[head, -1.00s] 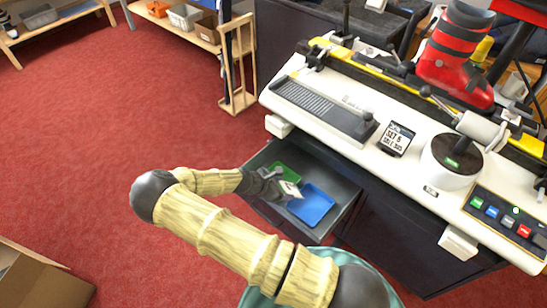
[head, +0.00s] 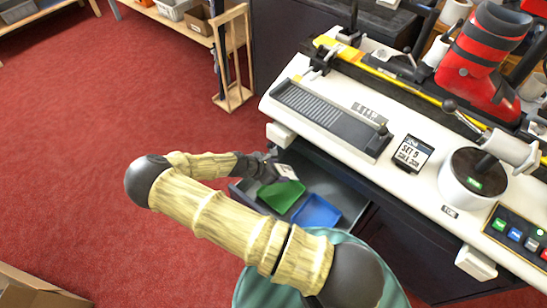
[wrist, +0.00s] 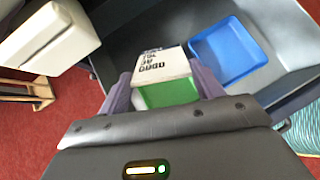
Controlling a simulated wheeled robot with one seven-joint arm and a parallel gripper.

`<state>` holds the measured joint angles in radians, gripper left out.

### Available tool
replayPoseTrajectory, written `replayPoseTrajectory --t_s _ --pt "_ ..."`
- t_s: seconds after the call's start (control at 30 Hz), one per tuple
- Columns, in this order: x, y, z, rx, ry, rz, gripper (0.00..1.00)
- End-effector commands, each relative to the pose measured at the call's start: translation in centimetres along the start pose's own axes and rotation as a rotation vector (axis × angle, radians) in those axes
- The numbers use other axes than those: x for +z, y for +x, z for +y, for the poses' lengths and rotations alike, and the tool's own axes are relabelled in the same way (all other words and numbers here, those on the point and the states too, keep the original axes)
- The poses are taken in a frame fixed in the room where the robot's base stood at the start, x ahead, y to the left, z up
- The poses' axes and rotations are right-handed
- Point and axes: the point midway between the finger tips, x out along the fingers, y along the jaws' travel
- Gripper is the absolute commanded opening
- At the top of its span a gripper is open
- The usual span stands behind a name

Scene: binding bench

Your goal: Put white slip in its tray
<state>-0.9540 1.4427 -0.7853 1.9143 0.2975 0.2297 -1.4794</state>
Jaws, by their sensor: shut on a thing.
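My gripper (head: 272,170) is shut on a white slip (head: 284,171) and holds it at the open grey drawer, just beyond the green tray (head: 281,195) in the head view. In the wrist view the slip (wrist: 162,67) shows dark printing and sits between the two fingers. Green (wrist: 170,93) shows right below it between the fingers, apparently the tray underneath. The blue tray (head: 317,211) lies to the right of the green one and looks empty; it also shows in the wrist view (wrist: 230,50). I cannot tell the slip's height above the drawer.
The open drawer (head: 345,190) sits under a white bench machine (head: 320,125), whose edge overhangs the drawer's back. A small display reading SET 5 (head: 411,153) stands on the machine. A wooden rack (head: 233,70) stands to the left.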

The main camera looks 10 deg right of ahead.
Motion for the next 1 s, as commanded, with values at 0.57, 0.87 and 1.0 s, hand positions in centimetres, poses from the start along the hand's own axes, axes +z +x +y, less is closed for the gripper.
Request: replayPoseTrajectory --t_s 0.57,0.87,1.0 --pt "-0.4 0.2 0.0 0.002 -0.003 0.000 0.45" --pt "-2.4 2.0 0.1 0.004 -0.005 0.000 0.45" --pt "-3.2 3.2 0.0 0.000 0.000 0.000 0.45"
